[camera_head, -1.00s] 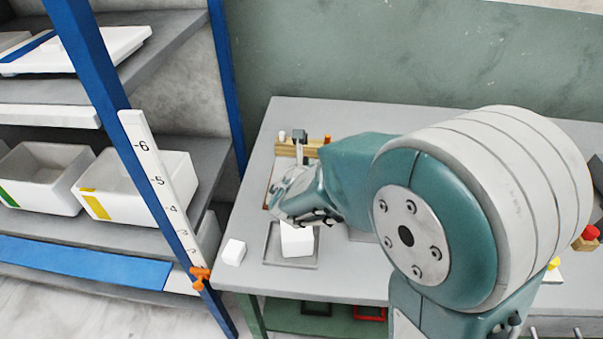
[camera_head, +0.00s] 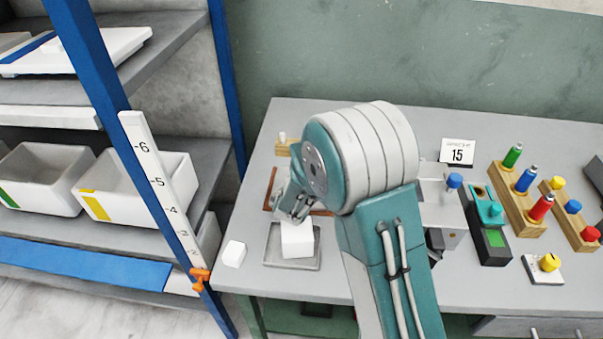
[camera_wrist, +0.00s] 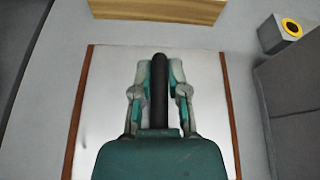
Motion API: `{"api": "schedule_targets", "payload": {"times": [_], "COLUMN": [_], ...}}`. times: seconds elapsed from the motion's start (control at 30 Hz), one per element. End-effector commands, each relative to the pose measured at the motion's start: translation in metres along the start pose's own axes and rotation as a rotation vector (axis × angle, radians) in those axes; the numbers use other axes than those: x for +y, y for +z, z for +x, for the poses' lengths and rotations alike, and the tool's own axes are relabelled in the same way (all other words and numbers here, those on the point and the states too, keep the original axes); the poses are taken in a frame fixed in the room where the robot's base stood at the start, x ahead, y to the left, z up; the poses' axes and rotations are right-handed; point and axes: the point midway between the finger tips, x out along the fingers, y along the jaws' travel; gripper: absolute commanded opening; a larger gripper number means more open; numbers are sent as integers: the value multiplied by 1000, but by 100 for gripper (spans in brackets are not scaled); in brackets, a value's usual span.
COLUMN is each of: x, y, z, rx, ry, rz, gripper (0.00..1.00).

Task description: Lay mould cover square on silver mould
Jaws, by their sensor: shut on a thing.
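In the wrist view my gripper (camera_wrist: 158,72) is shut on a dark upright-looking bar (camera_wrist: 159,100). Behind it lies a flat silver square plate (camera_wrist: 110,80) with brown strips along its left and right sides. I cannot tell whether the bar is fixed to this plate as the mould cover's handle. In the head view my gripper (camera_head: 298,208) is small and partly hidden, just behind a white block (camera_head: 296,240). The block stands in a shallow grey square tray (camera_head: 275,262). I cannot tell for sure which piece is the silver mould.
A small white cube (camera_head: 233,254) stands left of the tray. A brown frame edge (camera_head: 271,188) shows behind it. A silver device (camera_head: 447,205), a sign (camera_head: 457,152) and wooden racks (camera_head: 516,200) are to the right. A blue-post shelf (camera_head: 110,125) stands left.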

Motion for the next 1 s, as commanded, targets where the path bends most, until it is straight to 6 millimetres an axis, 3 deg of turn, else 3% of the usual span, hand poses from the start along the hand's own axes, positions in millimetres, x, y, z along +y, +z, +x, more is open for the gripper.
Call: {"api": "schedule_targets", "payload": {"times": [0.23, 0.27, 0.3, 0.33, 0.73, 0.87, 1.0], "x": [1, 0, 0, 0, 1, 1, 1], "y": [0, 0, 0, 0, 1, 1, 1], "z": [0, 0, 0, 0, -3, -20, -49], "rx": [-3, -1, -1, 0, -1, -2, -2], "ry": [1, 1, 1, 1, 2, 3, 4], "rz": [0, -1, -1, -1, -1, -2, -2], "gripper": [0, 33, 51, 54, 54, 54, 54]}}
